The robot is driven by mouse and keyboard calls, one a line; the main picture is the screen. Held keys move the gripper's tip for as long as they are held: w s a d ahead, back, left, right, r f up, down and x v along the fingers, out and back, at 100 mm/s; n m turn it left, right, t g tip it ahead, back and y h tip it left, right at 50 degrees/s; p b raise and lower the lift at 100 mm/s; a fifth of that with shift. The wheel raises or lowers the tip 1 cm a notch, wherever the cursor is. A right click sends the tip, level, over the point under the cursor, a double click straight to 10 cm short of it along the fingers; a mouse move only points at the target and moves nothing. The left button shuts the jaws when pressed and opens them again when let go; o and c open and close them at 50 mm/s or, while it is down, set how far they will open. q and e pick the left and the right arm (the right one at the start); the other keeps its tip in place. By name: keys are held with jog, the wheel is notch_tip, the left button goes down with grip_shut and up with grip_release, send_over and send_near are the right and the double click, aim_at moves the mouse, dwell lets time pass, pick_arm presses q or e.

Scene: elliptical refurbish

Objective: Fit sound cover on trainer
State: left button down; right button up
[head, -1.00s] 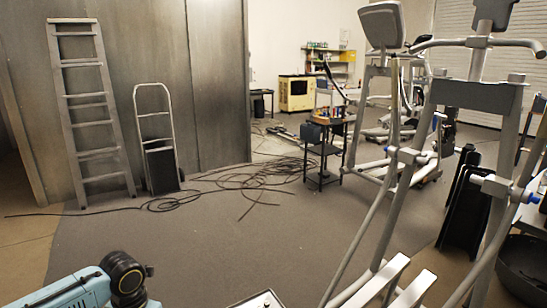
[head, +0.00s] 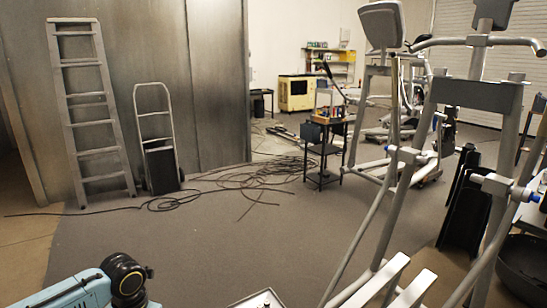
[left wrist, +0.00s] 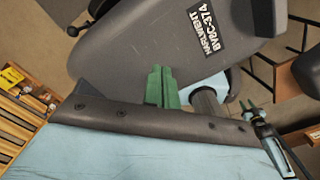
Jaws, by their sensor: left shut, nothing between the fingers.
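A grey elliptical trainer frame (head: 476,95) stands at the right of the head view, with bare bars and its footplates low in front. Dark trough-like panels (head: 465,205) stand upright beside its posts; I cannot tell whether these are covers or which is sound. My left gripper (left wrist: 162,88) shows as green fingers in the left wrist view, shut and empty. It is outside the head view, where only part of my left arm shows.
A black tool cart (head: 325,150) stands mid-room, with loose cables (head: 250,185) on the floor beside it. A ladder (head: 90,110) and hand truck (head: 157,140) lean against the left wall. A tray edge (head: 258,299) shows at the bottom.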

pick_arm(q)
jog(key=shift+f+b, duration=0.95)
jog(key=shift+f, duration=0.95)
jog(key=shift+f, duration=0.1)
notch_tip(320, 180, up, 7)
jog(key=p, duration=0.7)
